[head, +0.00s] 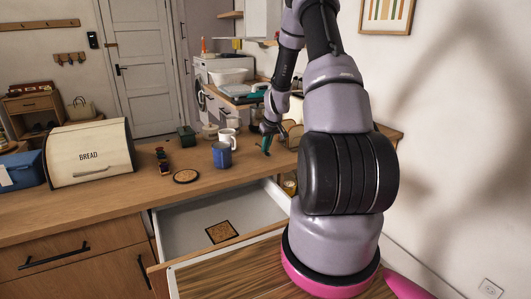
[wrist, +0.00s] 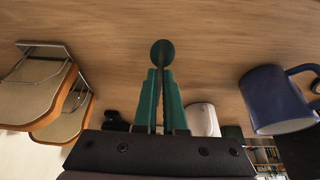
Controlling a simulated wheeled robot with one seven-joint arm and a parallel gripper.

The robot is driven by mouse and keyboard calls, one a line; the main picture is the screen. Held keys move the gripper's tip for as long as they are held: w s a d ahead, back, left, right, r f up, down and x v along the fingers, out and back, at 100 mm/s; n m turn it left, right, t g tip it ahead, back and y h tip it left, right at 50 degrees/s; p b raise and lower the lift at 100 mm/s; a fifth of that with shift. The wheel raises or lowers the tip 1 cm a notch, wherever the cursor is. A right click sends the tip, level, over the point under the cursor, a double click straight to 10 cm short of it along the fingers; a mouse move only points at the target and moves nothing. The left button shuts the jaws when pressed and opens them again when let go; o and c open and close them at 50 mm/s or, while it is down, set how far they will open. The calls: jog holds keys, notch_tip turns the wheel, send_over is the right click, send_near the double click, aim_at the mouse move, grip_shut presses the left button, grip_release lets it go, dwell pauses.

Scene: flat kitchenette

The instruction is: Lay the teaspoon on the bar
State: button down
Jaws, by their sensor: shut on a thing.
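My gripper (wrist: 161,100) is shut on the teaspoon, holding its thin handle between its green fingers. The teaspoon's dark teal round bowl (wrist: 162,52) sticks out past the fingertips in the wrist view, against the wooden top. In the head view my gripper (head: 265,145) is over the right part of the wooden bar (head: 130,190), beside the mugs. The spoon is too small to make out clearly there. I cannot tell whether it touches the wood.
A blue mug (head: 221,155) and a white mug (head: 228,137) stand left of my gripper; bread slices (head: 293,134) stand to its right. A round coaster (head: 186,176), dark figure (head: 162,160) and bread bin (head: 90,152) are farther left. An open drawer (head: 185,235) juts out in front.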

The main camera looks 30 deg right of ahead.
jog(key=shift+f, duration=1.15)
jog(key=shift+f, duration=0.15)
jog(key=c, duration=1)
grip_release()
